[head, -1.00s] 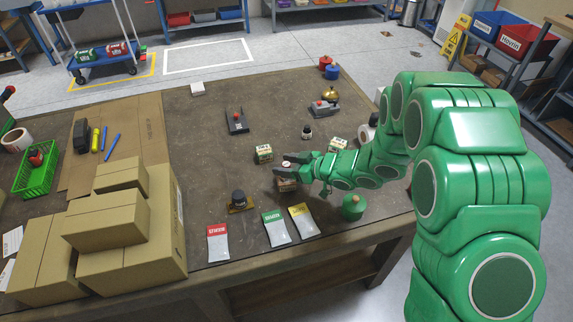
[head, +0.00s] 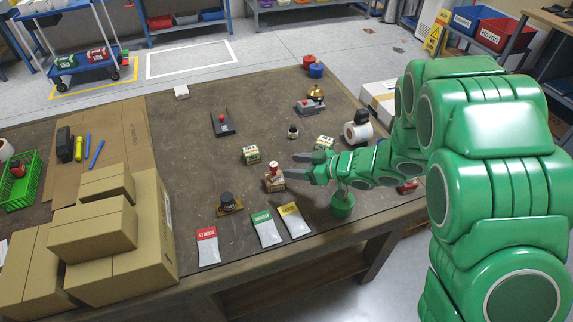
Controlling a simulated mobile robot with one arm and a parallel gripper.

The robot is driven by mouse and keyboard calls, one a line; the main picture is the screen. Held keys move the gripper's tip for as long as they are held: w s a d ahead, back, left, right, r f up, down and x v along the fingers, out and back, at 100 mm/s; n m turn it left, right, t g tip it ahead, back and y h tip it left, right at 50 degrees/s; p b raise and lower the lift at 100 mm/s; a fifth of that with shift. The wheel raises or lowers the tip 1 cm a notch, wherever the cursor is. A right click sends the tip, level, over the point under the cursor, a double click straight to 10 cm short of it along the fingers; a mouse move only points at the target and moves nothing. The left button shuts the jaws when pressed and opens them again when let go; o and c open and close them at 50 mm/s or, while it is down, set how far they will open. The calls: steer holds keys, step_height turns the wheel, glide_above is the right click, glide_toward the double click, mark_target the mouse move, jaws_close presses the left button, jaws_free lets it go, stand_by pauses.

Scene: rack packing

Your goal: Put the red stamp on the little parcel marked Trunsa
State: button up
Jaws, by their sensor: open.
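A stamp with a red knob (head: 273,167) appears to stand upright on a little brown parcel (head: 275,185) in the middle of the table. The parcel's marking is too small to read. My gripper (head: 293,165) is open and empty just right of the stamp, its two fingers pointing left towards it with a small gap. Two other little parcels with green and yellow labels stand nearby, one behind to the left (head: 250,155) and one behind to the right (head: 325,143). I cannot read their names.
A black-knobbed item on a tan base (head: 229,203) stands front left, and a green pot (head: 342,205) front right. Red (head: 207,246), green (head: 265,229) and yellow (head: 294,220) packets lie near the front edge. Large cartons (head: 125,265) fill the left.

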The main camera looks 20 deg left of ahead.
steer(key=shift+v, duration=1.85)
steer(key=shift+w, duration=0.1)
